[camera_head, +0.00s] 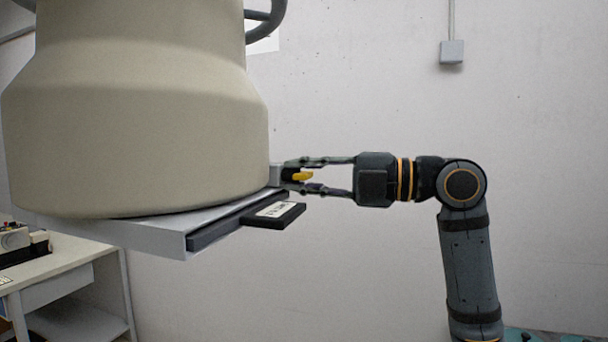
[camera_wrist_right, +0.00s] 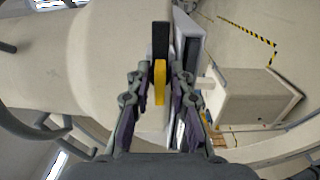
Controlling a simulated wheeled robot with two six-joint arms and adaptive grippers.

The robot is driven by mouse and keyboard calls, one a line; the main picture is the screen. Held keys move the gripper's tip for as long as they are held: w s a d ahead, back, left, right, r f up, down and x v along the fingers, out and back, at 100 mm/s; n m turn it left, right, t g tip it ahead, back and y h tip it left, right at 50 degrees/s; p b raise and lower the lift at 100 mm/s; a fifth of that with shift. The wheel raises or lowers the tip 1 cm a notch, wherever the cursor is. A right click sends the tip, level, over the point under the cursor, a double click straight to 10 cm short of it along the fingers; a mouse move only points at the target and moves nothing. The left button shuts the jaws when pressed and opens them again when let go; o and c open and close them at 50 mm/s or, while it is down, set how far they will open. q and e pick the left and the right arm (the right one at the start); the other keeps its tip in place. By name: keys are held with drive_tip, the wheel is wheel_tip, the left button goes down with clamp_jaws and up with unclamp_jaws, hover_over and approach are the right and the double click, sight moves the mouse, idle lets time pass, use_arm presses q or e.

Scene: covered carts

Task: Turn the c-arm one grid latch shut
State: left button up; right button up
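The yellow grid latch (camera_head: 301,176) sits on a dark block at the right side of the big beige c-arm housing (camera_head: 140,110). In the right wrist view the latch (camera_wrist_right: 160,82) is a yellow bar in line with a dark bar. My right gripper (camera_head: 303,175) reaches in from the right, with one finger above the latch and one below. Its fingers also flank the latch in the right wrist view (camera_wrist_right: 160,85), with gaps showing, so it is open around it. A dark grid tray with a labelled handle (camera_head: 274,214) protrudes below the housing. My left gripper is out of view.
A light grey plate (camera_head: 150,236) lies under the housing, close below my right fingers. A white desk (camera_head: 62,268) stands at the lower left. The space before the wall, right of the housing, is free apart from my arm.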

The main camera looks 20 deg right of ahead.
clamp_jaws()
drive_tip(key=shift+m, duration=0.3)
drive_tip(key=m, duration=0.3)
drive_tip(key=shift+m, duration=0.3)
drive_tip(key=m, duration=0.4)
drive_tip(key=shift+m, duration=0.3)
drive_tip(key=m+p, duration=0.1)
drive_tip(key=m, duration=0.3)
drive_tip(key=shift+m+p, duration=0.4)
drive_tip(key=shift+m, duration=2.1)
